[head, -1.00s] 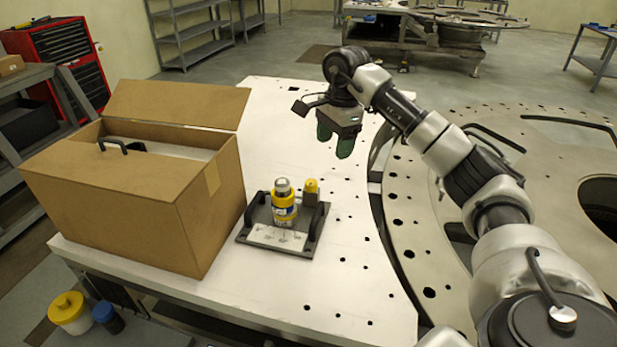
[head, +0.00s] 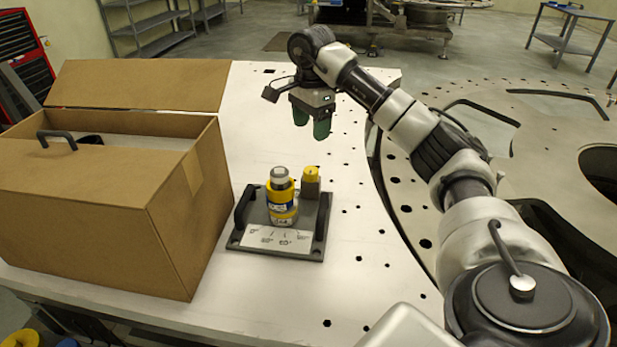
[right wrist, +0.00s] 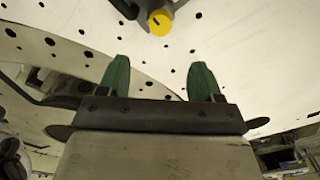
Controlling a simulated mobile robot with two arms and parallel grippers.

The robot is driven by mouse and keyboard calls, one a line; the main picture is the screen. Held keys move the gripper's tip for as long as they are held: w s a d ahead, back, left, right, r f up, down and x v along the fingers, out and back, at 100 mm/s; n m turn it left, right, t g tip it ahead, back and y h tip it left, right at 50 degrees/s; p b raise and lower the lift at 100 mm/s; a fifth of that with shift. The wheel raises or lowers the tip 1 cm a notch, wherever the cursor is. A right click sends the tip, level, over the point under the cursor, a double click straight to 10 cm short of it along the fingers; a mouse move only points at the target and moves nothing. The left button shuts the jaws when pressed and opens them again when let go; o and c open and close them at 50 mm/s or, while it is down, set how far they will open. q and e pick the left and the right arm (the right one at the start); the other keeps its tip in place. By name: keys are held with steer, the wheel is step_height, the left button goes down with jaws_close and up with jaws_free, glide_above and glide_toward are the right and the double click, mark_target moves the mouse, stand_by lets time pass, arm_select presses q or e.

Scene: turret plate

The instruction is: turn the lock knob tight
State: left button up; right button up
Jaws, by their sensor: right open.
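The lock knob is the small yellow knob (head: 311,172) on a grey-brown block at the back right of the dark plate (head: 318,243). Beside it, to the left, stands a yellow cylinder with a silver top (head: 281,200), upright on the same plate. A label with angle marks lies in front of the cylinder. My right gripper (head: 311,132) is open and empty, above the table behind the knob and apart from it. In the right wrist view the yellow knob (right wrist: 160,22) shows at the top, beyond the two green fingers (right wrist: 160,80). My left gripper is not in view.
The white table (head: 270,300) has several holes and is clear around the plate's right side. A large round metal ring (head: 410,180) lies right of the table.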

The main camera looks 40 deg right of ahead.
mark_target(311, 170)
step_height(311, 170, down, 4)
steer(key=shift+s+r, duration=0.1)
steer(key=shift+r, duration=0.1)
step_height(311, 170, down, 7)
steer(key=shift+p, duration=0.65)
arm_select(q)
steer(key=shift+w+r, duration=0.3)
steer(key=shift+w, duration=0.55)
arm_select(e)
steer(key=shift+f, duration=0.6)
steer(key=c, duration=0.9)
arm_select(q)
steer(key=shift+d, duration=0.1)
